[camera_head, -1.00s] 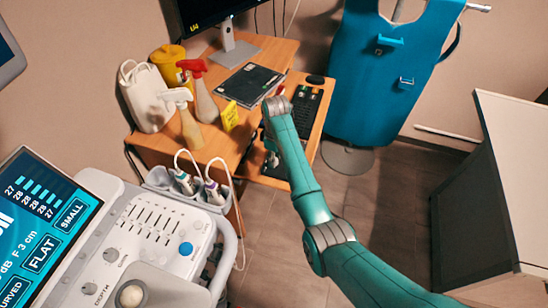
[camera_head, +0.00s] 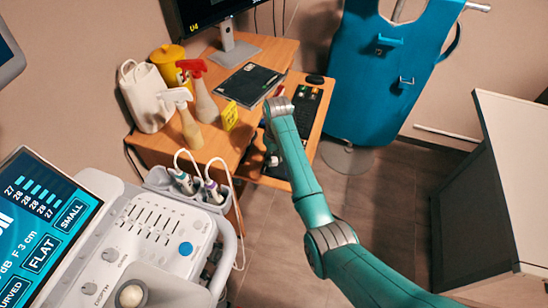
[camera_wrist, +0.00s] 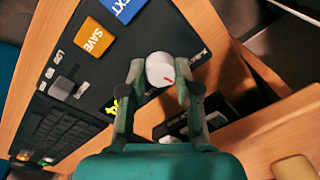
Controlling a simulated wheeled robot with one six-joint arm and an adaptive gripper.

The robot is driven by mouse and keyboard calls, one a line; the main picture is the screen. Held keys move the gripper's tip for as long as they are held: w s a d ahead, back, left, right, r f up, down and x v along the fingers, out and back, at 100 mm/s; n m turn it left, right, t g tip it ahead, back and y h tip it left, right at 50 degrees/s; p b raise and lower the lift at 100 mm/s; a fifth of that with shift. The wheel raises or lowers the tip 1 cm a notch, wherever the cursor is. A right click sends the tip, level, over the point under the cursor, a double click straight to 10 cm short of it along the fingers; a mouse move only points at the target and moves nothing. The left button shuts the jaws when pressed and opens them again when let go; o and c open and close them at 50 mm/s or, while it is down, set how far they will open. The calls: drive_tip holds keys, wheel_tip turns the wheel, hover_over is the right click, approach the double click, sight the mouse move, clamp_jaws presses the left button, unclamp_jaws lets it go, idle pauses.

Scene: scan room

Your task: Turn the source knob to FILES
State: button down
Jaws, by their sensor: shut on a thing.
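The source knob (camera_wrist: 160,69) is a round, pale knob with a red pointer line, on a black panel (camera_wrist: 112,62) in the wrist view. The red line points toward the lower right of the picture. My gripper (camera_wrist: 159,76) has one finger on each side of the knob and is shut on it. Small white lettering shows by the right finger, partly hidden and too small to read; I cannot make out FILES. In the head view my arm (camera_head: 300,170) reaches over the desk drawer and hides the knob.
The panel has an orange SAVE key (camera_wrist: 90,38), a blue key (camera_wrist: 122,8) and a black keyboard (camera_wrist: 58,132). Spray bottles (camera_head: 188,122), a yellow tub (camera_head: 168,64) and a dark tablet-like slab (camera_head: 248,84) stand or lie on the desk. An ultrasound console (camera_head: 150,235) stands at lower left.

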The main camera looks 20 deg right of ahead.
sight(275, 160)
drive_tip(key=m, duration=0.6)
drive_tip(key=shift+m, duration=0.3)
drive_tip(key=m, duration=0.6)
drive_tip(key=shift+s+t, duration=0.1)
drive_tip(key=shift+t, duration=0.2)
drive_tip(key=shift+m, duration=0.3)
drive_tip(key=c, duration=0.8)
unclamp_jaws()
wheel_tip(275, 160, up, 7)
drive_tip(key=shift+s+d+r, duration=0.1)
drive_tip(key=shift+d+r, duration=0.05)
drive_tip(key=shift+r, duration=0.05)
drive_tip(key=shift+s, duration=0.1)
